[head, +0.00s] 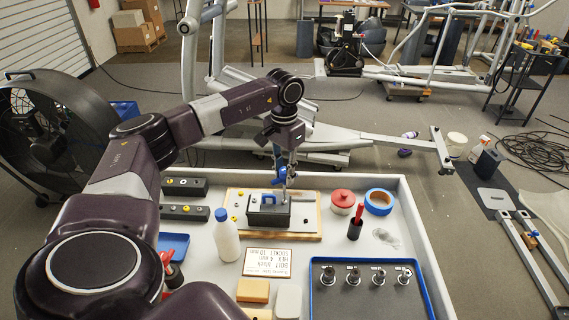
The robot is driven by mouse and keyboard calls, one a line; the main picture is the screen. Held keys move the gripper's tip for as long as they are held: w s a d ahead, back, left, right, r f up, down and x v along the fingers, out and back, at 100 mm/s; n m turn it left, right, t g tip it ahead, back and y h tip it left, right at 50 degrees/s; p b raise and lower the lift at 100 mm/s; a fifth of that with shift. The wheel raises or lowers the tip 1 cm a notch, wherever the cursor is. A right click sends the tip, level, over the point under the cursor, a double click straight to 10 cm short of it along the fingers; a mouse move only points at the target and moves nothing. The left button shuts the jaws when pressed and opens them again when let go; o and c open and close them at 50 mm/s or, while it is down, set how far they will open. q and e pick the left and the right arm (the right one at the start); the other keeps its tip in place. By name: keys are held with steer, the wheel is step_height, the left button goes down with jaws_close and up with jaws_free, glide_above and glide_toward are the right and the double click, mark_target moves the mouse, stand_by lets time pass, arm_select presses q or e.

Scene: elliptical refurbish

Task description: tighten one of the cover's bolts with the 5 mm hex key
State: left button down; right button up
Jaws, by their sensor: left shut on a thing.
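The cover (268,214) is a dark block with a blue part on top, sitting on a light wooden board on the workbench. My left gripper (283,166) is above its right side, pointing down, and is shut on a thin tool that looks like the hex key (285,192). The tool's lower end is at or just above the cover's right part; I cannot tell if it sits in a bolt. The key's size cannot be read, and the bolts are too small to make out clearly. My right gripper is not in view.
Around the board (307,224) stand a white bottle (227,236), a red-lidded tin (342,200), blue tape (379,202) and a red-handled tool in a black holder (355,224). Two dark racks (184,212) lie left. A blue-edged tray (330,302) with several sockets is in front.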

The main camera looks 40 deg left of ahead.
arm_select(q)
steer(key=shift+r+p, duration=0.45)
steer(key=shift+r, duration=0.3)
steer(key=n, duration=0.4)
steer(key=shift+p, duration=0.4)
steer(key=n, duration=0.4)
steer(key=shift+n+p, duration=0.3)
steer(key=shift+p, duration=0.05)
steer(key=n+p, duration=0.1)
steer(key=n, duration=0.5)
steer(key=shift+s+n, duration=0.1)
steer(key=shift+n, duration=0.3)
steer(key=n, duration=0.6)
steer(key=shift+p, duration=0.4)
steer(key=shift+d+f+b, duration=0.1)
steer(key=shift+f+b, duration=0.2)
steer(key=shift+f, duration=0.2)
steer(key=shift+f, duration=0.2)
